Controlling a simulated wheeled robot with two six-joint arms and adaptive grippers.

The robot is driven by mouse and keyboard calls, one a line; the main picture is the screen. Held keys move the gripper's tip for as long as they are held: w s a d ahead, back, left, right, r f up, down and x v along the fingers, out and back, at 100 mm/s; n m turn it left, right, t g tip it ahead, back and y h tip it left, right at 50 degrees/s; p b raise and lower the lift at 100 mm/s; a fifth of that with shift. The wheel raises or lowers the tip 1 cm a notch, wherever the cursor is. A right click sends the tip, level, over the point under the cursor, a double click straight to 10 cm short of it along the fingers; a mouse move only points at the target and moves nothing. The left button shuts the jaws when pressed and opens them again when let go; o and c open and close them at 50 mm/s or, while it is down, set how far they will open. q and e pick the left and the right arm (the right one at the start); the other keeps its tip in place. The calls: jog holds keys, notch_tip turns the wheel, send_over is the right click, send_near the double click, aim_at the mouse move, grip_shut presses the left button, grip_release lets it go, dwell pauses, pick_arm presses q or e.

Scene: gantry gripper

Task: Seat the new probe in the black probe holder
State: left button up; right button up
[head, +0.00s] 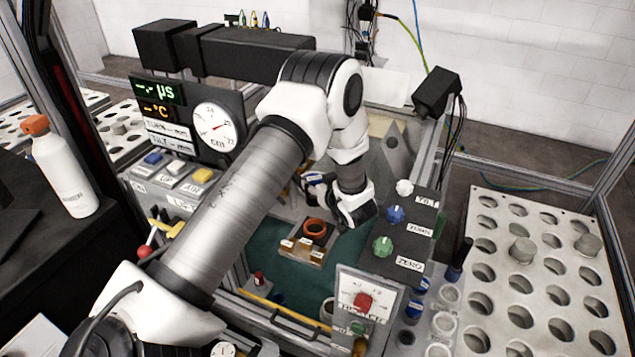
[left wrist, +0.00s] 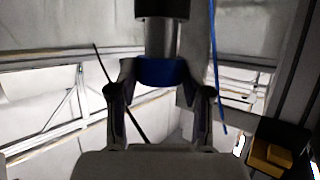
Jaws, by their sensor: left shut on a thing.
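My left arm reaches across the head view into the framed cell. Its gripper (head: 316,183) is partly hidden by my own wrist. In the left wrist view the two fingers of the left gripper (left wrist: 162,88) are closed on the blue band of a probe (left wrist: 162,72). Above the band is a grey metal shaft, with a wide dark cylinder (left wrist: 162,9) at the top edge. I cannot tell whether that dark part belongs to the probe or to the black probe holder. I cannot make out the holder in the head view. My right gripper is not in view.
A small block with an orange ring (head: 315,229) stands on the green floor below the gripper. A panel with knobs (head: 395,214) and a red-button box (head: 362,302) stand to the right. A perforated table (head: 510,285) lies further right. A gauge (head: 213,127) stands left.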

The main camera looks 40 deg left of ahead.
pick_arm(q)
jog(key=shift+f+b, duration=1.05)
jog(key=shift+f, duration=0.55)
jog(key=o, duration=1.3)
notch_tip(320, 180, up, 10)
jog(key=shift+s+r, duration=0.1)
